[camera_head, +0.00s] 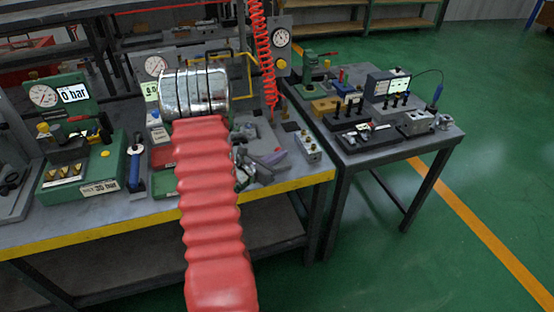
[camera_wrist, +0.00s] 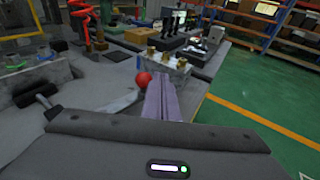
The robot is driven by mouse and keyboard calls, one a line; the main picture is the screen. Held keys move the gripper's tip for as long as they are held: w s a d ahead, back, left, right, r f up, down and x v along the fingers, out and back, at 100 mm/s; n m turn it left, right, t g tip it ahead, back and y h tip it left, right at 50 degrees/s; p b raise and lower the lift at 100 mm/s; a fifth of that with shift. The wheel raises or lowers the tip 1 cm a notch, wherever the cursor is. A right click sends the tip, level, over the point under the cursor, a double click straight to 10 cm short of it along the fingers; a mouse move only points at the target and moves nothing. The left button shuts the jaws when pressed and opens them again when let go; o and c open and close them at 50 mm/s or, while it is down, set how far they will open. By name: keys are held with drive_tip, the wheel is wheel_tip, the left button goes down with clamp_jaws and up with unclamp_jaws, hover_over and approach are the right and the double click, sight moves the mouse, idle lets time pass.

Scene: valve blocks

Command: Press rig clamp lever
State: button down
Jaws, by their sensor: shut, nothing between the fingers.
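In the wrist view a red ball knob (camera_wrist: 143,78) stands just left of my gripper (camera_wrist: 163,100). A pale grey rod seems to run down and left from it; I take this to be the clamp lever. My gripper's purple-grey fingers are shut together with nothing between them. The fingers overlap the knob's right side in the picture; I cannot tell whether they touch it. In the head view my gripper (camera_head: 273,158) is low over the right end of the bench, and the knob is not clearly seen there.
A metal block with brass fittings (camera_wrist: 172,66) lies just beyond the fingers. A black-handled lever (camera_wrist: 35,93) is at the left. A red coiled hose (camera_head: 264,60) hangs behind. A second table (camera_head: 350,145) holds several parts.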

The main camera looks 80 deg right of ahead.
drive_tip(key=shift+d, duration=0.35)
drive_tip(key=shift+a, duration=0.1)
idle(0.4)
drive_tip(key=s+a+r, duration=0.1)
drive_tip(key=a+r, duration=0.1)
drive_tip(key=a, duration=1.1)
drive_tip(key=shift+s+a+r, duration=0.15)
drive_tip(key=shift+a+r, duration=0.15)
drive_tip(key=shift+f, duration=0.15)
